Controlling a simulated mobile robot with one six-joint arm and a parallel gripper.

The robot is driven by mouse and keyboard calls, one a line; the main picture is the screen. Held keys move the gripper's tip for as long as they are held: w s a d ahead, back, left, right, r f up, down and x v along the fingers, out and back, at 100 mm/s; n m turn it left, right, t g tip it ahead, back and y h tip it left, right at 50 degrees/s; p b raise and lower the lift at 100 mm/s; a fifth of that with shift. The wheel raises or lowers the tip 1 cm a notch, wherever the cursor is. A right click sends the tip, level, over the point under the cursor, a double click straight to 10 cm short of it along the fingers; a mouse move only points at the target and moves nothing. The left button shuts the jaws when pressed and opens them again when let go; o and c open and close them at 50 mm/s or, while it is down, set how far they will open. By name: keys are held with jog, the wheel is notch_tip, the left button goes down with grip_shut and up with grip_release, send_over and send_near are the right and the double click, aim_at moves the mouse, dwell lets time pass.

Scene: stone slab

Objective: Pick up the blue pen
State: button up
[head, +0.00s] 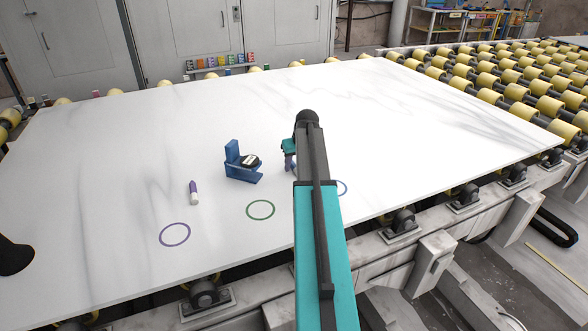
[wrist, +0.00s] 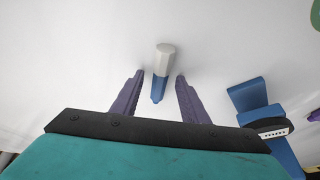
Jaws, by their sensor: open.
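The blue pen (wrist: 159,88) has a pale grey, faceted end and shows in the wrist view near the top middle. Its blue part lies between the two purple fingers of my gripper (wrist: 160,80), with a visible gap on each side. My gripper is open, and the pale end reaches past the fingertips. I cannot tell the height of the fingers over the slab. In the head view my arm hides the pen and most of my gripper.
A blue stand (head: 240,166) holding a black-and-white device stands left of my arm; it also shows in the wrist view (wrist: 248,95). A purple pen (head: 193,192) is farther left. Purple (head: 174,235), green (head: 260,210) and partly hidden blue (head: 343,187) rings mark the white slab (head: 420,120).

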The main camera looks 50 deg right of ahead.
aim_at(293, 163)
jog(key=shift+f, duration=0.1)
dwell(0.3)
grip_shut()
jog(key=shift+r+b, duration=0.4)
jog(key=shift+r, duration=1.55)
jog(key=s+a, duration=0.3)
jog(key=s, duration=0.1)
jog(key=s+a+r+b, duration=0.1)
jog(key=s+a, duration=0.1)
jog(key=s, duration=0.3)
jog(key=s+a, duration=0.3)
jog(key=s, duration=0.1)
jog(key=shift+s+a+r+b, duration=0.15)
jog(key=shift+s+a+b, duration=0.1)
jog(key=shift+a+b, duration=0.15)
jog(key=shift+w, duration=0.1)
